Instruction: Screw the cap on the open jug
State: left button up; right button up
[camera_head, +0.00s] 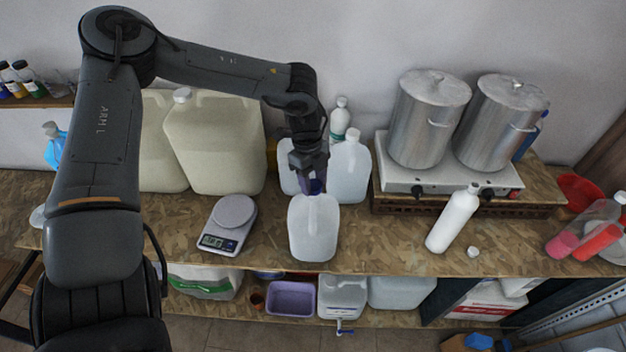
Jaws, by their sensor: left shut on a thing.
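The open jug (313,232) is whitish and translucent and stands upright near the front edge of the wooden bench. My left gripper (314,184) points down right over its mouth and is shut on a small dark blue cap (316,187). The cap is at the jug's neck; the fingers partly hide it, so I cannot tell whether it touches the neck. My right gripper is not in view.
A kitchen scale (230,224) stands left of the jug. Another jug (350,168) stands close behind it. A white bottle (454,218) and a small white cap (473,252) are to the right. Two metal pots (428,118) stand on a hotplate (404,178).

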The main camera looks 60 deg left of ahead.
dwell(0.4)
pick_arm(q)
jog(key=shift+f+b, duration=0.4)
jog(key=shift+b, duration=0.1)
jog(key=shift+f+b, duration=0.25)
jog(key=shift+b, duration=0.15)
dwell(1.2)
jog(key=shift+m, duration=0.8)
jog(key=shift+m+g+b, duration=0.3)
jog(key=shift+m+b, duration=0.15)
jog(key=shift+m, duration=1.65)
